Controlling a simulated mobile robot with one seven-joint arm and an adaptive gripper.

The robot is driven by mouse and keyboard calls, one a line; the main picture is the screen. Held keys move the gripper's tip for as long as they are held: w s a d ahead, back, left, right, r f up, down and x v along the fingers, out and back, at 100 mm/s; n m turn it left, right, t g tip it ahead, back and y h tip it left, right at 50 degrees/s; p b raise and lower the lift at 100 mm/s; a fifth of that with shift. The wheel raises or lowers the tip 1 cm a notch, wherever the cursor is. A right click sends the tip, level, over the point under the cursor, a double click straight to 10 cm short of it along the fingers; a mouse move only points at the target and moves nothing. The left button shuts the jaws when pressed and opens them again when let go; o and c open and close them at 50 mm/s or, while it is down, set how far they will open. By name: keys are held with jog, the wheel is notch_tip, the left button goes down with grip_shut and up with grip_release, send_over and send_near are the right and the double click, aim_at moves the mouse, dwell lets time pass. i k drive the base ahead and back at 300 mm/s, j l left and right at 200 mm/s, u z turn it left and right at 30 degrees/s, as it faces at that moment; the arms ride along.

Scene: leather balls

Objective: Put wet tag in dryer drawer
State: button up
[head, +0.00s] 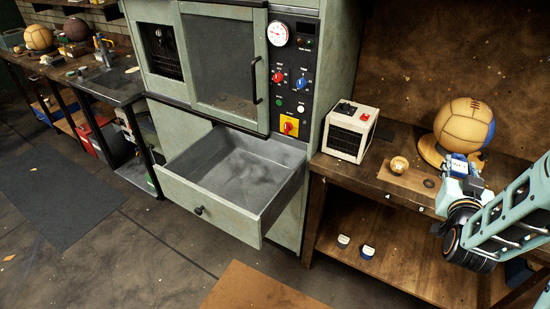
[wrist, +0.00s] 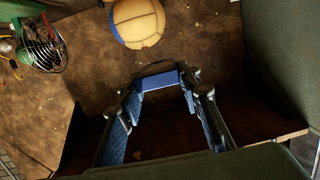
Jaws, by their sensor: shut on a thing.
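My gripper (head: 461,178) is at the right of the head view, in front of the leather ball and above the workbench edge. It is shut on a small tag (head: 458,166) with a white face; its lettering is too small to read. In the wrist view a blue block, seemingly the tag (wrist: 158,81), sits between the fingertips of my gripper (wrist: 160,92). The dryer drawer (head: 208,207) is pulled out below the green cabinet, left of my gripper and well apart from it. Its grey inside looks empty.
A tan and blue ball (head: 464,124) rests on a wooden stand beside my gripper. A white heater box (head: 350,131) stands between ball and cabinet. Two small tags, one cream (head: 343,241) and one blue (head: 368,252), lie on the lower shelf. The floor before the drawer is open.

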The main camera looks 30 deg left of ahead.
aim_at(235, 189)
jog(key=j+u, duration=0.1)
jog(key=u, duration=2.05)
jog(key=i+u, duration=0.1)
jog(key=u, duration=0.6)
jog(key=i+u, duration=0.15)
jog(key=u, duration=0.2)
jog(key=i+l+u, duration=0.1)
jog(key=u, duration=0.35)
jog(key=i+l+u, duration=0.25)
jog(key=u, duration=0.2)
jog(key=i+l+u, duration=0.25)
jog(key=l+u, duration=0.3)
jog(key=i+l, duration=0.15)
jog(key=l, duration=0.25)
jog(key=i+l+u, duration=0.1)
jog(key=l, duration=0.25)
jog(key=i+l, duration=0.15)
jog(key=l, duration=0.25)
jog(key=i, duration=0.1)
jog(key=j+u, duration=0.05)
